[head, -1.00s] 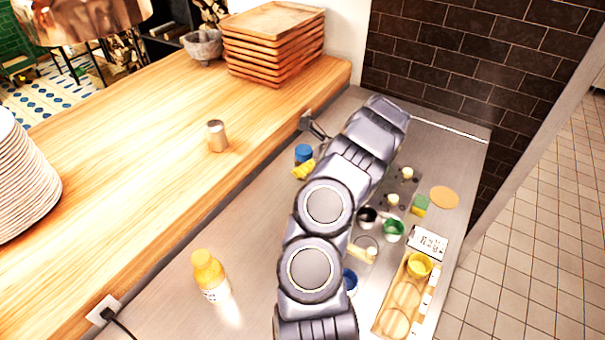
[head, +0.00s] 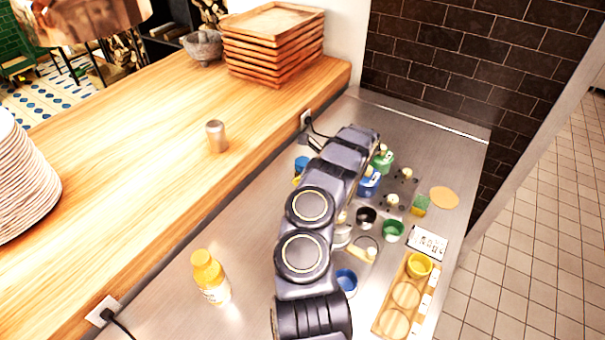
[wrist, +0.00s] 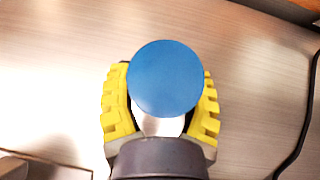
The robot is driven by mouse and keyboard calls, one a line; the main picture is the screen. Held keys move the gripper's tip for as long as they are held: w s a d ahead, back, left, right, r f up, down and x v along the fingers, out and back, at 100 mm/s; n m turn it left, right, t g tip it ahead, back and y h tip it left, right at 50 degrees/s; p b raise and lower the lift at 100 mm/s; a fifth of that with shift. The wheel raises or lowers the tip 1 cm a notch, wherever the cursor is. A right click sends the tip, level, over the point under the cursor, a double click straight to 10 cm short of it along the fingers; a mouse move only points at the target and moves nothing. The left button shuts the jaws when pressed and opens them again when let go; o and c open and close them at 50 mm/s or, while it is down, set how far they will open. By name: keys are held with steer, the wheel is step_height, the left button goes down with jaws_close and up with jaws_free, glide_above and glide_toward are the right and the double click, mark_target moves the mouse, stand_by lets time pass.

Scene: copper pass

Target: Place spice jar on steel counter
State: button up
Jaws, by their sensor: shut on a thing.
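The spice jar has a round blue lid (wrist: 165,78) and a pale body, seen from above in the wrist view. My gripper (wrist: 162,100) has yellow ribbed fingers, shut on the jar from both sides. In the head view the blue lid (head: 302,163) shows left of my arm, and the gripper is mostly hidden behind my arm. The steel counter (head: 255,235) lies below them; its bare surface also fills much of the wrist view (wrist: 50,85). I cannot tell whether the jar touches it.
A black cable (wrist: 303,110) lies right of the jar. A yellow-capped bottle (head: 210,277) stands front left on the steel. Blue (head: 369,184) and green (head: 384,160) containers, small bowls and a tray (head: 385,318) are right of my arm. A wooden ledge (head: 140,160) borders the left.

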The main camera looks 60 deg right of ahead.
steer(key=shift+f, duration=0.15)
steer(key=o, duration=1.1)
